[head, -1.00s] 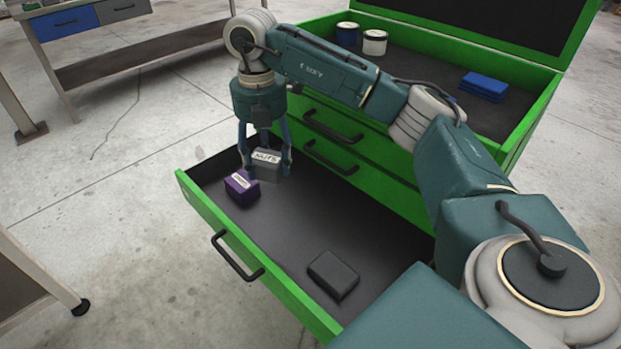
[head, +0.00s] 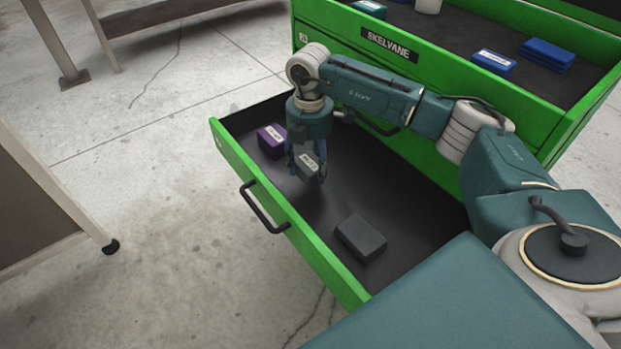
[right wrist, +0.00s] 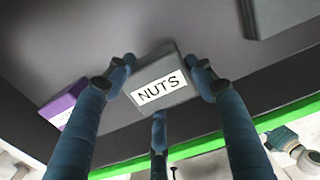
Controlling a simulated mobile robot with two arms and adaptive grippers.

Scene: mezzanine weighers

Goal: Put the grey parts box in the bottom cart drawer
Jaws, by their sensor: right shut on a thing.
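The grey parts box (head: 307,160), labelled NUTS, is in my right gripper (head: 307,174). The fingers point down around it, inside the outline of the open bottom cart drawer (head: 318,262). The right wrist view shows the box (right wrist: 160,101) between the three fingers, with the dark drawer floor behind it. I cannot tell whether the box touches that floor. A purple box (head: 271,142) sits in the drawer just left of the gripper, and a dark grey box (head: 361,238) lies nearer the front right. My left gripper is not in view.
The green cart's top tray (head: 387,43) holds blue boxes (head: 547,55) and a white container (head: 428,5). The drawer handle (head: 262,208) faces the open floor. A table-like stand (head: 45,205) is at the left. The drawer floor between the held box and the dark grey box is clear.

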